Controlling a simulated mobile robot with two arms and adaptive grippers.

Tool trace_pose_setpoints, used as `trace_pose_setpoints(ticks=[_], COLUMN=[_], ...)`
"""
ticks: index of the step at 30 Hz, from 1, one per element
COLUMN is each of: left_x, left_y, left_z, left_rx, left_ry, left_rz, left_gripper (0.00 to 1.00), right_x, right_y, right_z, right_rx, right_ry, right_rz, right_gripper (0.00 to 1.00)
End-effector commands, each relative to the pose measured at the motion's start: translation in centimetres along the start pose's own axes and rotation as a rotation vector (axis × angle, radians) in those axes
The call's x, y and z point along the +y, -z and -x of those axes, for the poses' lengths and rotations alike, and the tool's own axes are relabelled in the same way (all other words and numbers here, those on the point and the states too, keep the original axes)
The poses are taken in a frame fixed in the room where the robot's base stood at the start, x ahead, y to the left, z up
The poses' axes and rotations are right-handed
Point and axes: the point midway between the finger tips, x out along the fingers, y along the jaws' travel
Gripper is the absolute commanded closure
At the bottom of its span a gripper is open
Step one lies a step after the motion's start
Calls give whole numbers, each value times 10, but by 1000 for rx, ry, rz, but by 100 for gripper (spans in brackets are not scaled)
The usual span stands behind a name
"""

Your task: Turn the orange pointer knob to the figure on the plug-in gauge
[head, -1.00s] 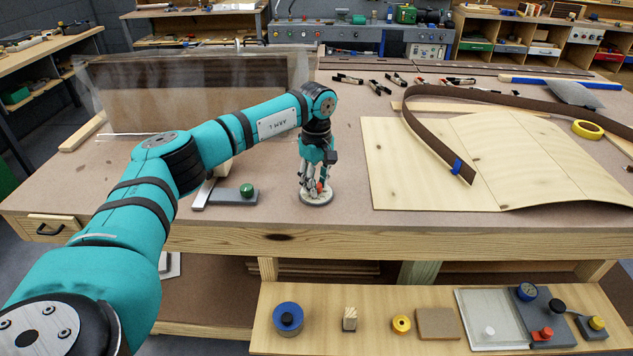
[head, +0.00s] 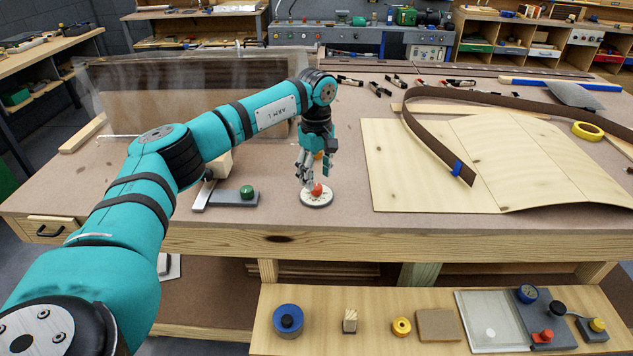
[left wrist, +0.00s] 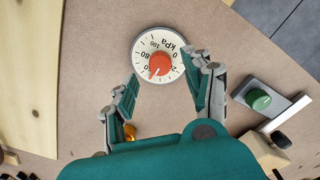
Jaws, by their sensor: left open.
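The orange pointer knob (head: 317,189) sits on a round white dial (head: 318,201) near the bench's front edge. In the left wrist view the knob (left wrist: 160,64) has its pointer toward the lower left of the dial (left wrist: 146,47), which is marked kPa with figures around its rim. My left gripper (head: 317,176) is open just above the knob, its fingers apart on either side in the wrist view (left wrist: 160,72). My right gripper is out of view.
A grey block with a green knob (head: 247,191) stands left of the dial. Veneer sheets (head: 430,165) and a dark strip lie to the right. The front shelf (head: 375,344) carries several small parts. The bench between dial and veneer is clear.

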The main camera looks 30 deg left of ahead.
Motion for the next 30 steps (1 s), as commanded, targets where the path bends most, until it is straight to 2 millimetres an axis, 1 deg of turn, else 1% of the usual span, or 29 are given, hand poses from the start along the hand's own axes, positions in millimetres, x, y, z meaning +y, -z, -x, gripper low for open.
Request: trace_pose_setpoints(ticks=[1, 6, 9, 12, 18, 30], left_x=[1, 1, 1, 1, 0, 0], left_y=[0, 0, 0, 0, 0, 0], left_z=[13, 50, 67, 79, 88, 88], left_rx=[1, 0, 0, 0, -1, -1], left_ry=[-6, -5, -4, -3, -2, -2], left_rz=[0, 0, -1, -1, -1, -1], left_gripper=[49, 49, 49, 49, 49, 49], right_x=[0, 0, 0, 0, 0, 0], right_y=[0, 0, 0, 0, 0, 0], right_z=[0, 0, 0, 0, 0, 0], right_rx=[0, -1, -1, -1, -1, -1], right_ry=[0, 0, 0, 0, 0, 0], right_rz=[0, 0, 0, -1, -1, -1], right_gripper=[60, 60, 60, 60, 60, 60])
